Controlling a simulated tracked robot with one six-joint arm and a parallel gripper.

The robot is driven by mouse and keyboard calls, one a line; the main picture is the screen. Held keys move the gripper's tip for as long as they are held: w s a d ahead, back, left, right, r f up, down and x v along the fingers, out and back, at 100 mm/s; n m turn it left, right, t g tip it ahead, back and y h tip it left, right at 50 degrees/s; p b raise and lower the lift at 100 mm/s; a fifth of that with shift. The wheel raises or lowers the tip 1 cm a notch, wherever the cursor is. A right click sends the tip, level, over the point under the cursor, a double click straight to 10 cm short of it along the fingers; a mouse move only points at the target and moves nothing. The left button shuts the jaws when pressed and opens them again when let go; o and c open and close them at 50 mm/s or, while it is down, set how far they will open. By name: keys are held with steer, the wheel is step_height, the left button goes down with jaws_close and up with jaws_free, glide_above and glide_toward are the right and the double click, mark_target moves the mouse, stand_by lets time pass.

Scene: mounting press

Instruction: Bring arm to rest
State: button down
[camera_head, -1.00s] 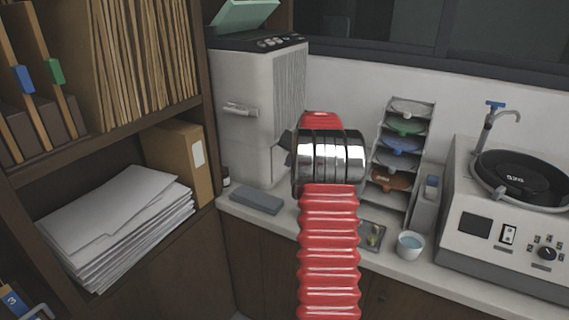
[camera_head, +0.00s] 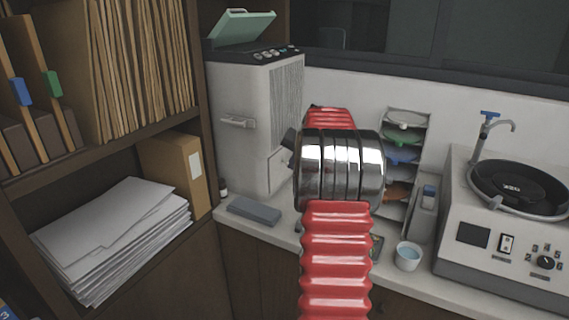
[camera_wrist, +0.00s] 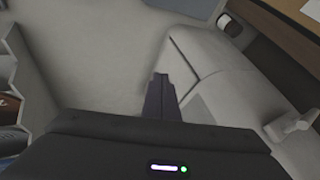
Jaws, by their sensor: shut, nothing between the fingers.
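My arm (camera_head: 337,250), red and ribbed with a shiny metal joint, reaches up through the middle of the head view. Only a dark bit of my gripper (camera_head: 289,140) shows left of the metal joint, in front of the grey press machine (camera_head: 240,110). In the wrist view my gripper's dark fingers (camera_wrist: 160,84) are together, with nothing held. They point over the pale worktop, beside the light-coloured machine body (camera_wrist: 225,90). The rest of my gripper is hidden behind the arm in the head view.
A tiered rack of coloured dishes (camera_head: 404,139) stands behind the arm, partly hidden. A blue-filled cup (camera_head: 407,257) and a polishing machine (camera_head: 490,235) are at right. A grey slab (camera_head: 254,211) lies in front of the press. Shelves with papers (camera_head: 110,235) fill the left.

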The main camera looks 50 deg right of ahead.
stand_by(0.3)
steer(key=s+a+f+g+y, duration=0.1)
steer(key=s+a+f+g, duration=0.15)
steer(key=s+f, duration=0.2)
steer(key=s+a+r+n, duration=0.2)
steer(key=s+a+n, duration=0.2)
steer(key=a, duration=1.3)
steer(key=s+a+r+n+t+y, duration=0.1)
steer(key=s+a+n, duration=0.4)
steer(key=a, duration=1.2)
steer(key=s+a+r+n+y, duration=0.1)
steer(key=s+a+r+n, duration=0.2)
steer(key=s+a, duration=0.8)
steer(key=a+n, duration=0.1)
steer(key=a, duration=0.5)
steer(key=shift+s+r+n, duration=0.2)
steer(key=shift+s+n, duration=0.1)
steer(key=shift+n, duration=0.1)
